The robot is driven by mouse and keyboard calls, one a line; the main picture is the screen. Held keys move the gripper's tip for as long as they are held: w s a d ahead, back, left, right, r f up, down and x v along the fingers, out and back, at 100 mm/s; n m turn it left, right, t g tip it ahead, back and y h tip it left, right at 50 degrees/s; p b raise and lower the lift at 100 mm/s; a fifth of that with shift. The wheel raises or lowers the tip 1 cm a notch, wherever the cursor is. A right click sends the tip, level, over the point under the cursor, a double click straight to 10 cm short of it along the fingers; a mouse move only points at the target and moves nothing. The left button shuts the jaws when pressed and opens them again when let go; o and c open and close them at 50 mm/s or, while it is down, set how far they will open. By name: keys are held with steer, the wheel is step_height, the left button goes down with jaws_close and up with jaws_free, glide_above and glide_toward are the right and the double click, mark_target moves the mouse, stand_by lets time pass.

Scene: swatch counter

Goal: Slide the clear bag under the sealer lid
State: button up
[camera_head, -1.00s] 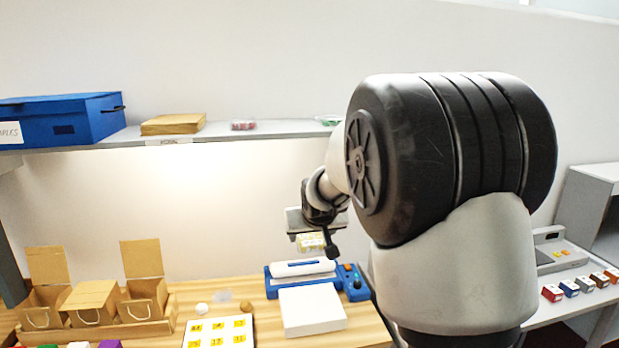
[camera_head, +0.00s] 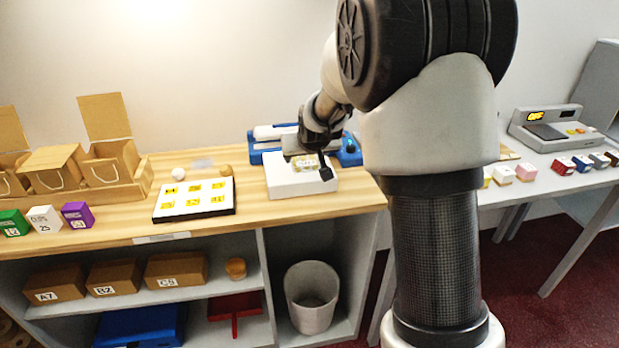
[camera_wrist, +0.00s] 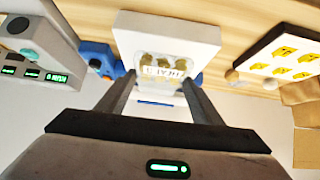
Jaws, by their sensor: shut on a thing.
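My gripper (camera_head: 312,165) is shut on the clear bag (camera_head: 307,162), which holds yellowish-brown pieces. In the wrist view the bag (camera_wrist: 163,68) has a white label and sits between the fingertips (camera_wrist: 160,98). The blue sealer (camera_head: 258,151) stands at the back of the wooden counter, with a white bar-shaped lid (camera_head: 272,132) along its top. I cannot tell how far the lid is raised. A white block (camera_head: 287,181) stands in front of the sealer. The bag is over this block in the picture; whether it touches is unclear. My arm hides part of the sealer's right side.
A white board with yellow swatches (camera_head: 170,211) lies left of the block, with a small brown ball (camera_head: 226,170) behind it. Brown boxes (camera_head: 50,162) stand farther left. A grey bin (camera_head: 311,310) is below. A device with an orange display (camera_head: 545,119) is on the right.

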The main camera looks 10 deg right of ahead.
steer(key=b+x, duration=0.3)
steer(key=shift+w+a+f+b, duration=0.15)
steer(key=shift+f+b, duration=0.15)
steer(key=shift+f, duration=0.15)
steer(key=shift+w+a+f+b, duration=0.1)
steer(key=shift+w+b, duration=0.6)
steer(key=shift+b, duration=0.35)
steer(key=shift+x, duration=1.4)
steer(key=shift+w+f+p, duration=0.15)
steer(key=shift+w+p, duration=0.7)
steer(key=shift+w, duration=1.1)
steer(key=shift+w+f+p, duration=0.1)
steer(key=shift+w+p, duration=0.75)
steer(key=shift+w, duration=1.1)
steer(key=shift+f, duration=0.1)
steer(key=o, duration=1.1)
